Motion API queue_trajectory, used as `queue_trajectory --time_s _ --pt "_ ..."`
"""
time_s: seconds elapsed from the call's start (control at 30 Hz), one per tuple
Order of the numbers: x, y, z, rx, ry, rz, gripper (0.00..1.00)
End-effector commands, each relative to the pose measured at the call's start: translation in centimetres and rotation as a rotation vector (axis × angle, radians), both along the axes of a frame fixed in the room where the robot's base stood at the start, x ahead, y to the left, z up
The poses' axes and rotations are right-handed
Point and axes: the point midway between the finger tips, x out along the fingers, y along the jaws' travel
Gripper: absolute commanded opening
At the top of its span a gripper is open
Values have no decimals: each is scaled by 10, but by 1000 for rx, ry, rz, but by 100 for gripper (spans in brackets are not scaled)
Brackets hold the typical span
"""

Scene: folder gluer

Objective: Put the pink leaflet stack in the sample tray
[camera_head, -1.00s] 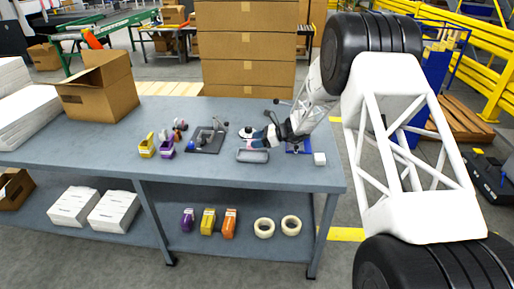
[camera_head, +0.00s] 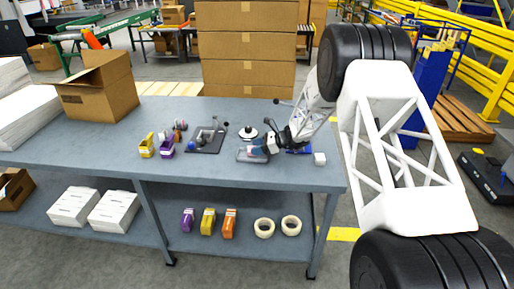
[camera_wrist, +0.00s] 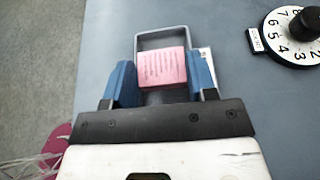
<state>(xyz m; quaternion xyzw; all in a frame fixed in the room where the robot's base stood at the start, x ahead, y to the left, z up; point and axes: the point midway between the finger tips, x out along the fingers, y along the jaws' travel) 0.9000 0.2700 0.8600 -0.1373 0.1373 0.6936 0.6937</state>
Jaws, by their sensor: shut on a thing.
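The pink leaflet stack (camera_wrist: 163,69), with lines of print on its face, is between the blue fingers of my gripper (camera_wrist: 160,80) in the wrist view. My gripper is shut on it. The sample tray (camera_wrist: 161,38) is a grey rimmed tray. In the wrist view the stack overlaps it, with its far rim beyond the stack; I cannot tell whether the stack touches the tray floor. In the head view my gripper (camera_head: 266,147) is over the right part of the tray (camera_head: 246,156), and the stack is too small to make out.
A numbered dial (camera_wrist: 291,36) with a black knob is right of the tray in the wrist view; it stands behind the tray in the head view (camera_head: 247,134). A dark fixture (camera_head: 207,141) and small coloured dispensers are to the left.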

Motion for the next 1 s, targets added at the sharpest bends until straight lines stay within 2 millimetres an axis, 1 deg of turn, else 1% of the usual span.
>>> queue_trajectory --time_s 0.43,0.63,0.67,0.8,1.0 --pt "0 0 -10 0 0 0 26" --pt "0 0 -11 0 0 0 26" --pt "0 0 -12 0 0 0 55" --pt "0 0 -11 0 0 0 77" --pt "0 0 -10 0 0 0 78"
